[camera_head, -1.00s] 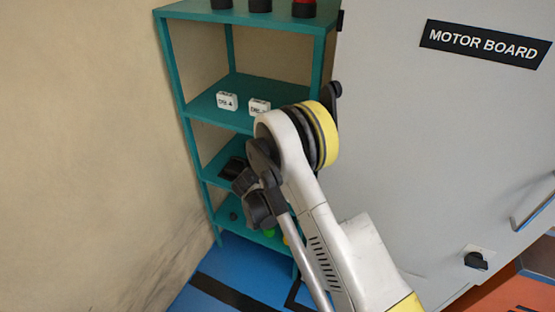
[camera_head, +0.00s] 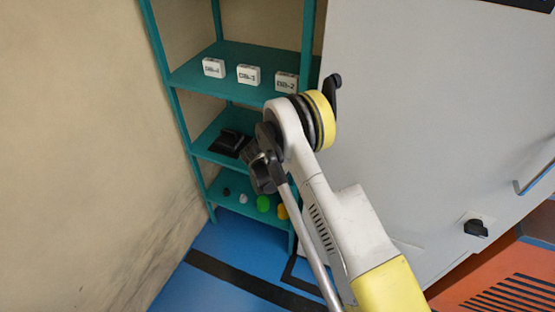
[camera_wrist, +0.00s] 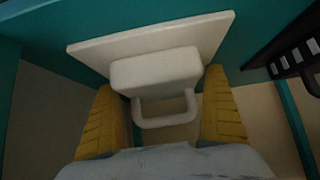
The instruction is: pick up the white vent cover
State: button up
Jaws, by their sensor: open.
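The white vent cover (camera_wrist: 155,70) shows in the wrist view as a flat plate with a raised block and a loop handle facing me. It rests against a teal surface. My gripper (camera_wrist: 160,88) has its two yellow fingers spread on either side of the block and handle. Gaps show between the fingers and the handle, and I cannot tell whether a finger touches the block. In the head view my arm hides part of the teal shelf, and I cannot make out the cover or my fingertips there.
The teal shelf (camera_head: 190,149) holds white labelled blocks (camera_head: 248,75), a black item (camera_head: 229,142) and small coloured pieces (camera_head: 263,203). A grey cabinet (camera_head: 420,130) stands close on the right, a wall on the left. A black slatted object (camera_wrist: 290,55) is right of the cover.

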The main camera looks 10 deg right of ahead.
jog(key=c, duration=1.2)
jog(key=shift+r, duration=0.1)
